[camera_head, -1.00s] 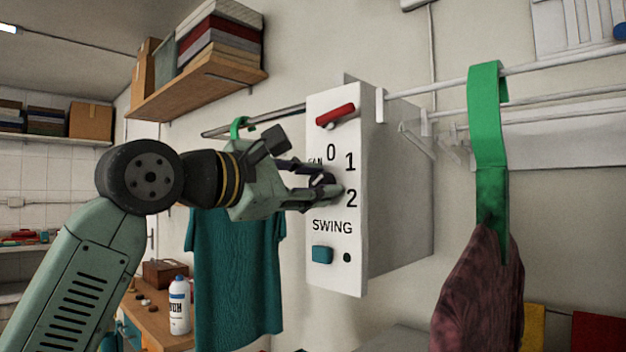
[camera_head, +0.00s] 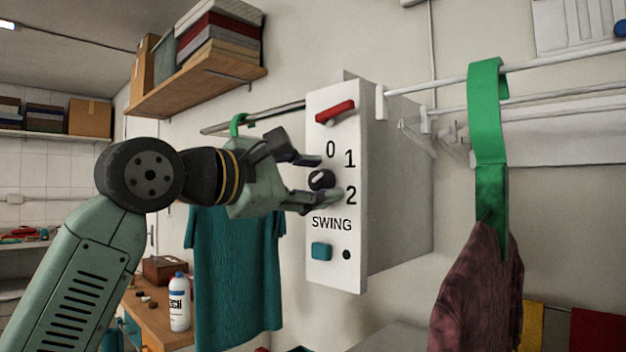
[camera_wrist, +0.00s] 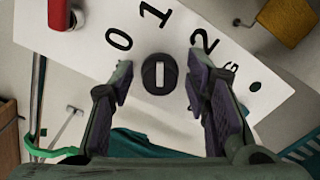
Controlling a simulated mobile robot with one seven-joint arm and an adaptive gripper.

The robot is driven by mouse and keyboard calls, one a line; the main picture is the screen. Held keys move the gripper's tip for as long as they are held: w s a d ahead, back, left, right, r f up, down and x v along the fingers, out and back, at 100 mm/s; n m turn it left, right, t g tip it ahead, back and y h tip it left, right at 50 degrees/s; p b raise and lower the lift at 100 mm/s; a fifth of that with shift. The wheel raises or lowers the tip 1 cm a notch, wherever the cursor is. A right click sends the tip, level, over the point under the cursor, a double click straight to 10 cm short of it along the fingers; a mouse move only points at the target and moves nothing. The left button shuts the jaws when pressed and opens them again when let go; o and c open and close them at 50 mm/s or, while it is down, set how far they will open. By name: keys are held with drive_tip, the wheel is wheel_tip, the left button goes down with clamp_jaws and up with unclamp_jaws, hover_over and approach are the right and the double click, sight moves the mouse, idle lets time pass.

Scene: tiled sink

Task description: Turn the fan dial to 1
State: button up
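The fan dial (camera_head: 321,180) is a round black knob on the white front panel (camera_head: 335,275), with the numbers 0, 1 and 2 around it. In the wrist view the dial (camera_wrist: 159,74) shows whole, and its pale mark lines up with the 1. My gripper (camera_head: 326,178) is open at the panel, one finger above the dial and one below. In the wrist view the fingers of my gripper (camera_wrist: 158,70) stand on either side of the dial, with clear gaps to it.
A red lever (camera_head: 335,112) is above the dial, and a teal button (camera_head: 321,251) is below it on the panel. A teal shirt (camera_head: 235,275) hangs behind my gripper. A green hanger (camera_head: 489,125) with a dark red garment (camera_head: 480,295) hangs at the right.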

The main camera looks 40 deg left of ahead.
drive_tip(key=shift+o, duration=0.4)
drive_tip(key=s, duration=1.2)
drive_tip(key=shift+a, duration=0.45)
